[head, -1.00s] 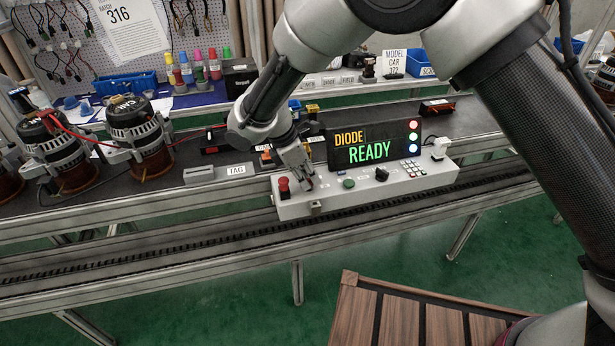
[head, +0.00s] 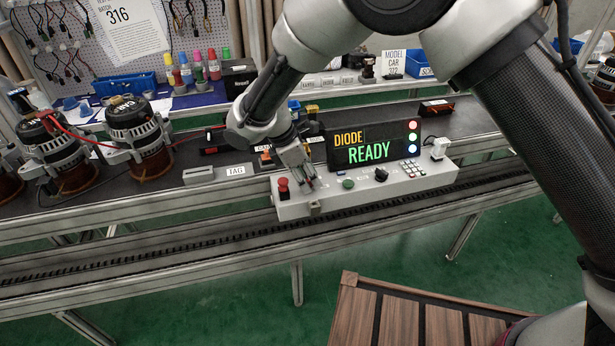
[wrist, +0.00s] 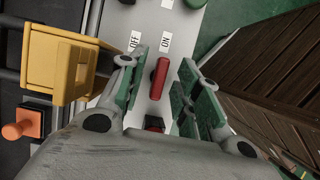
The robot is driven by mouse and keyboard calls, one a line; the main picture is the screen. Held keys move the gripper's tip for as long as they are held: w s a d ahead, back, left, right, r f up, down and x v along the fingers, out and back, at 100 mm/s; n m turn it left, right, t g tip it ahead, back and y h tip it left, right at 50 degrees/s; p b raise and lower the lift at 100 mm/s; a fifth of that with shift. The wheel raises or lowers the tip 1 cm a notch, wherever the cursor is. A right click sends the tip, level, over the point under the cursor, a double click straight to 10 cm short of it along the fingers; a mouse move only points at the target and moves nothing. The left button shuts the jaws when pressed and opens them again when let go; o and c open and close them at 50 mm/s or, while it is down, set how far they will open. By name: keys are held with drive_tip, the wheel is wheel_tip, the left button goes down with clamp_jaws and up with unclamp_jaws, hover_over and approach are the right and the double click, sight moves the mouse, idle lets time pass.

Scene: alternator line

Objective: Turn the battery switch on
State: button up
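The battery switch is a red handle (wrist: 159,78) on the pale control box (head: 420,182). In the wrist view it stands slightly slanted, its far end near the ON label (wrist: 166,42). The OFF label (wrist: 135,41) is to its left. My gripper (wrist: 160,88) is open, with one green-padded finger on each side of the handle and gaps visible between. In the head view my gripper (head: 308,184) is low over the left part of the box, and its fingers mostly hide the switch. The display (head: 368,146) reads DIODE READY.
A red mushroom button (head: 283,184) is just left of my gripper. A green button (head: 348,183), black knob (head: 381,174) and keypad (head: 413,169) are to the right. A yellow block (wrist: 62,65) stands close to the left finger in the wrist view. Alternators (head: 138,140) are farther left.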

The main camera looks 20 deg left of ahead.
drive_tip(key=v, duration=1.2)
